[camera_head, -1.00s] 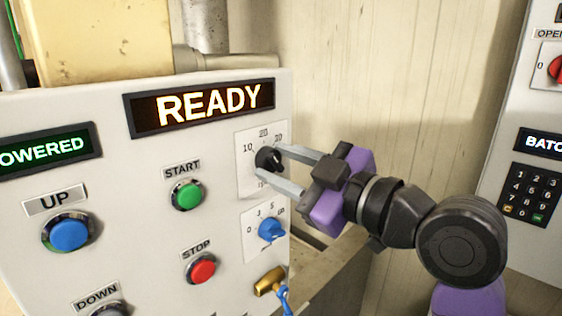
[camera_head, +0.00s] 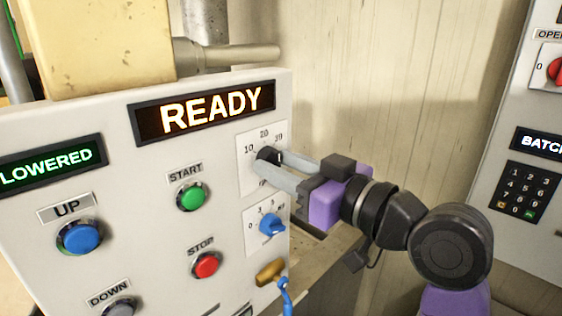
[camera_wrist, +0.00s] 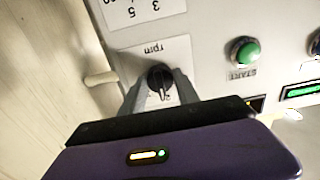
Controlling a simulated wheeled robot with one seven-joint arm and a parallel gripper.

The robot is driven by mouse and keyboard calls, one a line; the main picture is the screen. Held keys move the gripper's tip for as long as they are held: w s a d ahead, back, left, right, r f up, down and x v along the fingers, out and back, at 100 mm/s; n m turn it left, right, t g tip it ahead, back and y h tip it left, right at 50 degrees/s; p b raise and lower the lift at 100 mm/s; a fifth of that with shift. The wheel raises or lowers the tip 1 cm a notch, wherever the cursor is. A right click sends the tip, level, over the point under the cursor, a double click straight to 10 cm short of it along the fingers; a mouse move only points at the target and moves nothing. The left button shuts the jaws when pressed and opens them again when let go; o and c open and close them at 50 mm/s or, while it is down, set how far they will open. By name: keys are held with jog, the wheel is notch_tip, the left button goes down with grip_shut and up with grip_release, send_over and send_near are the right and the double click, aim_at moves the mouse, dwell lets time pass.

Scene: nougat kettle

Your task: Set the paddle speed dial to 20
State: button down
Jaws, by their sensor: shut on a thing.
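The paddle speed dial (camera_head: 268,155) is a black knob on a white scale plate (camera_head: 245,172) with 10, 20 and a partly worn 30 along its top. It sits at the upper right of the panel, under the READY display. My gripper (camera_head: 274,164) reaches in from the right, with its two grey fingers shut on the knob. In the wrist view the black knob (camera_wrist: 159,78) is between the fingers, under the upside-down "rpm" label. A light mark on the knob points toward the gripper there. The fingers partly hide the scale, so I cannot read the exact setting.
A blue knob (camera_head: 271,225) on a smaller scale is just below. The green START button (camera_head: 191,196) and red STOP button (camera_head: 205,265) are to the left. A brass valve (camera_head: 270,272) with a blue handle is lower down. A keypad panel (camera_head: 527,190) stands at the right.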

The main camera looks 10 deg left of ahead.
jog(key=shift+f, duration=0.1)
dwell(0.3)
jog(key=c, duration=0.9)
grip_release()
jog(key=b+v, duration=0.2)
jog(key=v, duration=0.5)
jog(key=shift+s+d, duration=0.25)
jog(key=shift+d, duration=0.1)
